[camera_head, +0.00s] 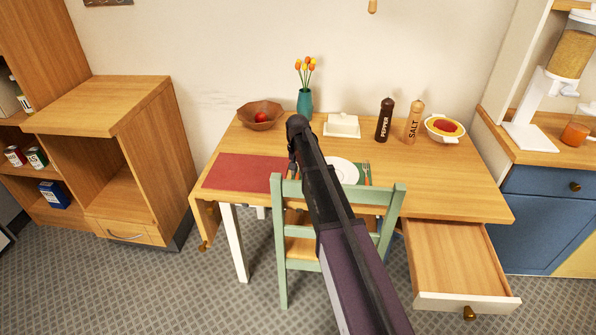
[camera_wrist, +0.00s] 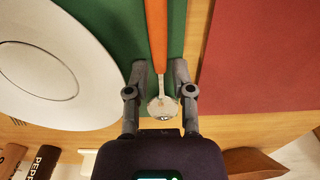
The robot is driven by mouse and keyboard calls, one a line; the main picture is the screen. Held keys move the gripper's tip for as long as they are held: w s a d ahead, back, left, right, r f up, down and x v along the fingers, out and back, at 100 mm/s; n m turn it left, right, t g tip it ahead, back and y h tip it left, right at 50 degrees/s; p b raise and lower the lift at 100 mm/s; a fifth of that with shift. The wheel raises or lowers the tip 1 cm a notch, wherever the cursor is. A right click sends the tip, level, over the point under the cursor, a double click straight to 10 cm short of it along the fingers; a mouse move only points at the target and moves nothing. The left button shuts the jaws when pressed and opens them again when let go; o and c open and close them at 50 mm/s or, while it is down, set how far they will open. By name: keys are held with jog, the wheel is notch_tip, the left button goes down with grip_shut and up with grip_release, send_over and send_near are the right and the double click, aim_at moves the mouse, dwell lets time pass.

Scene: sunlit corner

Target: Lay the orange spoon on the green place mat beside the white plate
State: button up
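The orange spoon (camera_wrist: 157,40) has an orange handle and a metal bowl. In the wrist view it is over the strip of green place mat (camera_wrist: 120,20) beside the white plate (camera_wrist: 50,70). My gripper (camera_wrist: 159,68) is around the spoon's neck, with its fingers apart and gaps on both sides. I cannot tell whether the spoon rests fully on the mat. In the head view, my arm hides much of the green mat (camera_head: 361,176) and part of the white plate (camera_head: 344,169). My gripper (camera_head: 292,165) is left of the plate there.
A red mat (camera_head: 240,171) lies to the left. A fork (camera_head: 366,172) lies right of the plate. A bowl, vase, butter dish and shakers stand along the back. A green chair (camera_head: 283,260) stands in front, and a drawer (camera_head: 460,265) is open at right.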

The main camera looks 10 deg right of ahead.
aim_at(298, 175)
notch_tip(298, 175, up, 12)
jog(key=p, duration=1.1)
jog(key=shift+s, duration=0.15)
dwell(0.6)
jog(key=s+n, duration=0.3)
jog(key=s, duration=2.6)
jog(key=shift+n, duration=0.3)
jog(key=shift+w+d, duration=0.1)
